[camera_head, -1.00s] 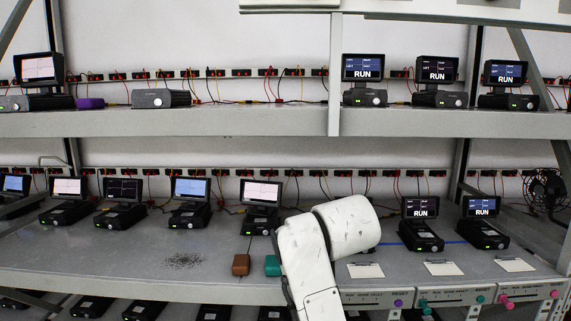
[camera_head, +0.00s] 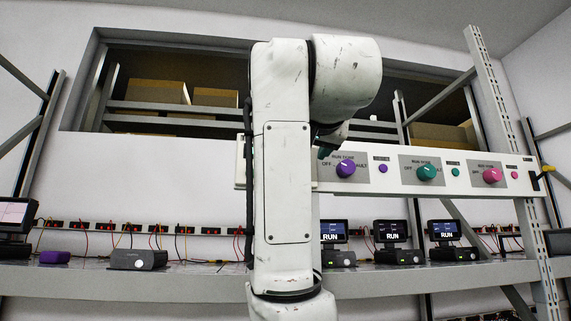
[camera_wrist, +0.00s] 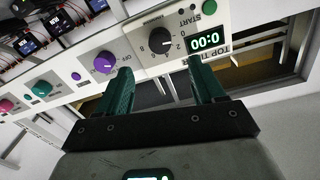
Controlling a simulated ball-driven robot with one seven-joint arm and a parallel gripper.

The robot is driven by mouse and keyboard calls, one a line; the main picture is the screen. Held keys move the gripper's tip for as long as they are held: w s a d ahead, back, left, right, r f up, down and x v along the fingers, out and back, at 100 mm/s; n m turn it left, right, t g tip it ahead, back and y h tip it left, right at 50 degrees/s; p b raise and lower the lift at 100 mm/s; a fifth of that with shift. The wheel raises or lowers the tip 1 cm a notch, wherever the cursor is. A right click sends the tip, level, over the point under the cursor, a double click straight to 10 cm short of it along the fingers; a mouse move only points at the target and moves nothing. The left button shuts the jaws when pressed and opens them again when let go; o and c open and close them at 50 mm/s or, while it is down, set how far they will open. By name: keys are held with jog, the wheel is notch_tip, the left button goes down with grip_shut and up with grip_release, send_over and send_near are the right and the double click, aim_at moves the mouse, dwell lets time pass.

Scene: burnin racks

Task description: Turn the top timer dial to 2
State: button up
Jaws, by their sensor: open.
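The top timer panel (camera_wrist: 218,22) shows in the wrist view, turned in the picture, with a green display (camera_wrist: 205,41) that starts "00:0". Its black round dial (camera_wrist: 160,41) sits beside the display, with numbers around it; I cannot tell for sure where its mark points. My gripper (camera_wrist: 159,66) has two teal fingers spread apart, below the dial in the picture and with nothing between them. The dial shows past the fingertips, with no visible contact. In the head view my arm hides the timer, and only a bit of my gripper (camera_head: 328,143) shows.
A white panel strip (camera_head: 385,176) carries purple (camera_head: 346,169), teal (camera_head: 427,172) and pink (camera_head: 492,175) RUN MODE knobs right of my arm. A START button (camera_wrist: 209,7) is near the dial. Below, a shelf (camera_head: 150,284) holds devices with screens. Boxes (camera_head: 158,92) stand behind.

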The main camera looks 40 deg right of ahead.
jog(key=p+x, duration=0.4)
jog(key=x, duration=0.6)
jog(key=shift+w+d+r, duration=0.15)
jog(key=shift+d+r, duration=0.05)
jog(key=c, duration=1.1)
